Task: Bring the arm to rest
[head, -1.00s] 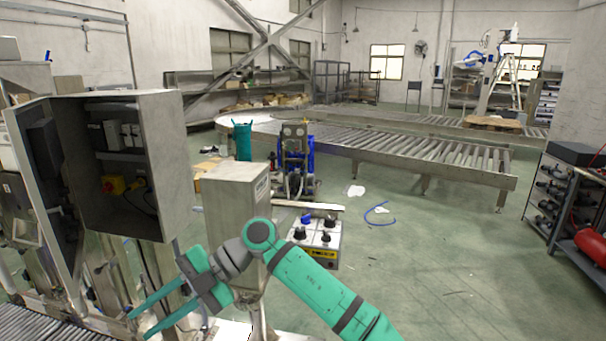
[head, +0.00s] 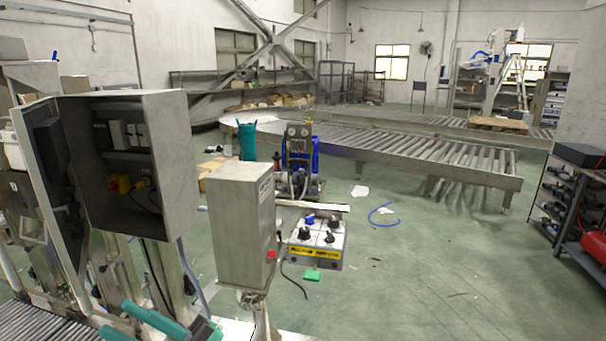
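My gripper (head: 112,318) shows at the bottom left edge of the head view. Its two teal fingers are spread apart, with nothing seen between them. The rest of my gripper and nearly all of my arm are below the frame. The fingers appear in front of the legs under the open electrical cabinet (head: 165,150); whether they touch anything there cannot be told.
A grey control box (head: 238,235) on a post stands right of my gripper. Beside it is a panel with black knobs (head: 317,240). Rollers (head: 40,328) lie at the lower left. A roller conveyor (head: 400,160) crosses behind. The green floor at right is mostly clear.

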